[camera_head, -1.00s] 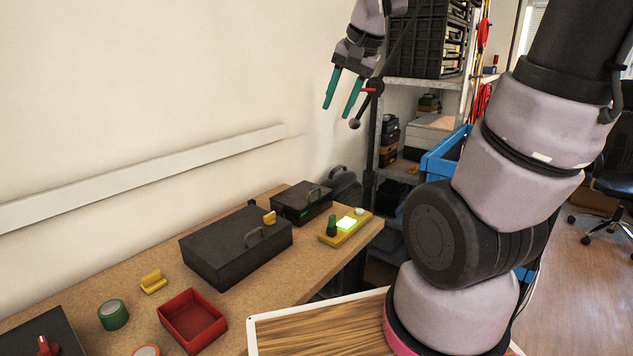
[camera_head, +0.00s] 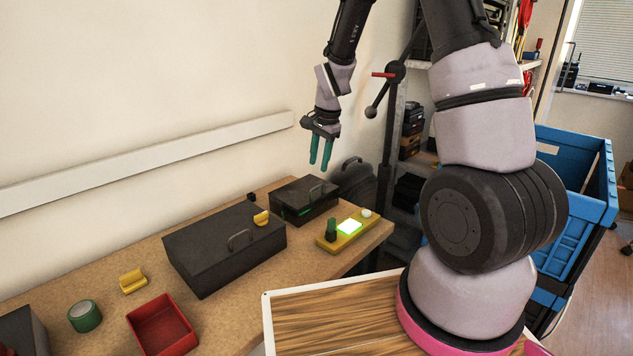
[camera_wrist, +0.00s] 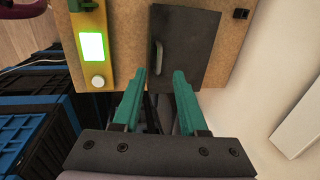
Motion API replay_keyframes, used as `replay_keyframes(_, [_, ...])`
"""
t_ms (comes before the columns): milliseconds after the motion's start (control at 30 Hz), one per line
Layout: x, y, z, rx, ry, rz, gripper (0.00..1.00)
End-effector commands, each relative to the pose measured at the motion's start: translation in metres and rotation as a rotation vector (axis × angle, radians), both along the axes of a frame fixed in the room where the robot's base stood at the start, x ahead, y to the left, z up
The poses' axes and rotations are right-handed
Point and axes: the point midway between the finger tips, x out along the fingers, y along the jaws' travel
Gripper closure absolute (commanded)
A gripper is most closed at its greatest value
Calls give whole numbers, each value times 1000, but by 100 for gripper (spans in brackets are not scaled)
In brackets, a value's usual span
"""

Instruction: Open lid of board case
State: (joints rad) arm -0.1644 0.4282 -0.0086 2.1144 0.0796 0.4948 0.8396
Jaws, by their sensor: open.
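Two dark cases with handles stand on the wooden bench; I cannot tell for sure which is the board case. The smaller case (camera_head: 288,196) is at the far end, lid shut, with a handle on its right side in the head view. The larger case (camera_head: 205,252) is nearer, also shut. My gripper (camera_head: 319,162) is open and empty, green fingers pointing down, above and beyond the smaller case. In the wrist view, the smaller case (camera_wrist: 190,40) and its handle (camera_wrist: 158,58) lie just ahead of my fingertips (camera_wrist: 160,74), apart from them.
A yellow board with a lit green panel (camera_head: 349,227) sits right of the smaller case. A yellow clip (camera_head: 261,218) is at the larger case. A red tray (camera_head: 160,325), green tape (camera_head: 84,316) and a yellow holder (camera_head: 132,281) lie nearer. The wall (camera_head: 150,80) borders the bench.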

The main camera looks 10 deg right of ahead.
Motion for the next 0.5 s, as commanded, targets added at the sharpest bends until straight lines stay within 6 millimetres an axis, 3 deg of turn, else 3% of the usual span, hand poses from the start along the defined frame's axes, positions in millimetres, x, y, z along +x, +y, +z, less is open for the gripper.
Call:
replay_keyframes(200, [6, 4, -43, 0, 5, -1, 58])
replay_keyframes(500, [12, 8, -76, 0, 2, 0, 58])
